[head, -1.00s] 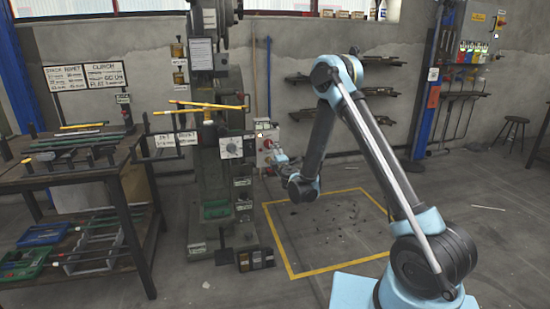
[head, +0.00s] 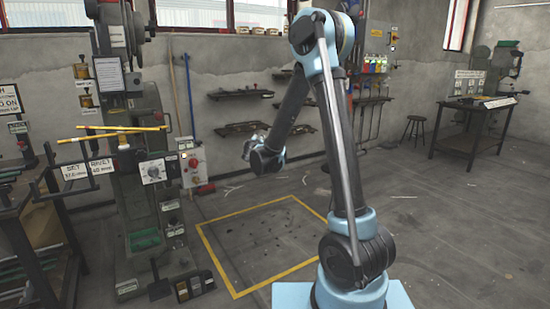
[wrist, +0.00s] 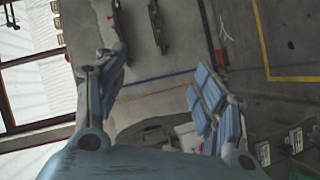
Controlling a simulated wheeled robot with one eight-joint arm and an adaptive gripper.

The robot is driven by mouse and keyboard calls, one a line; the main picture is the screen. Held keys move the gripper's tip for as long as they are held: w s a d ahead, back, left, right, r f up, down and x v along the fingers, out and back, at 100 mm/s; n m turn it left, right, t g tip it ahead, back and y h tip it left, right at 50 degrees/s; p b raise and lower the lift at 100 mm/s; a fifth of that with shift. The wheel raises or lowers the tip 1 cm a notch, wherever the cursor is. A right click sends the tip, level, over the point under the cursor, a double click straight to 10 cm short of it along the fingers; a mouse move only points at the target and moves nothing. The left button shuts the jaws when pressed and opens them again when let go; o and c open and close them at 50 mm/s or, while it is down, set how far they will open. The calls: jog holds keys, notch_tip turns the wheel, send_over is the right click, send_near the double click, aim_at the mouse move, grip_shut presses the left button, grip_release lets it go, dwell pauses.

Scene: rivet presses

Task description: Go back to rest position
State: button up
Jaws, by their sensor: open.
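My gripper (wrist: 160,88) is open in the wrist view, its two blue-padded fingers wide apart with nothing between them. In the head view my arm is folded, with its elbow high and the wrist hanging down at mid picture. The gripper end (head: 252,146) is small there, in front of the back wall and apart from the rivet press (head: 137,170) to its left.
A workbench (head: 45,235) stands at the left edge. Wall racks (head: 240,129) hang behind my arm. A far table (head: 470,140) and stool (head: 412,130) stand at right. The right floor is mostly clear.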

jog(key=s+d+m+g+h, duration=0.2)
jog(key=s+d+m+g, duration=0.15)
jog(key=s+d, duration=0.75)
jog(key=s+d+m+g+h, duration=0.25)
jog(key=s+d+m, duration=0.4)
jog(key=d, duration=0.75)
jog(key=s+d+f+m+g+y, duration=0.1)
jog(key=s+f+g, duration=0.1)
jog(key=s, duration=0.8)
jog(key=s+d+f+m+g+y, duration=0.1)
jog(key=s+f, duration=0.3)
jog(key=s, duration=0.7)
jog(key=s+d+f+m+g+y, duration=0.1)
jog(key=s+f+m+g, duration=0.1)
jog(key=s, duration=0.8)
jog(key=shift+s+d+f+g+y, duration=0.2)
jog(key=shift+f+g+y, duration=0.3)
jog(key=shift+g, duration=0.6)
jog(key=shift+w+f, duration=0.1)
jog(key=shift+w+f, duration=0.2)
jog(key=shift+w, duration=0.25)
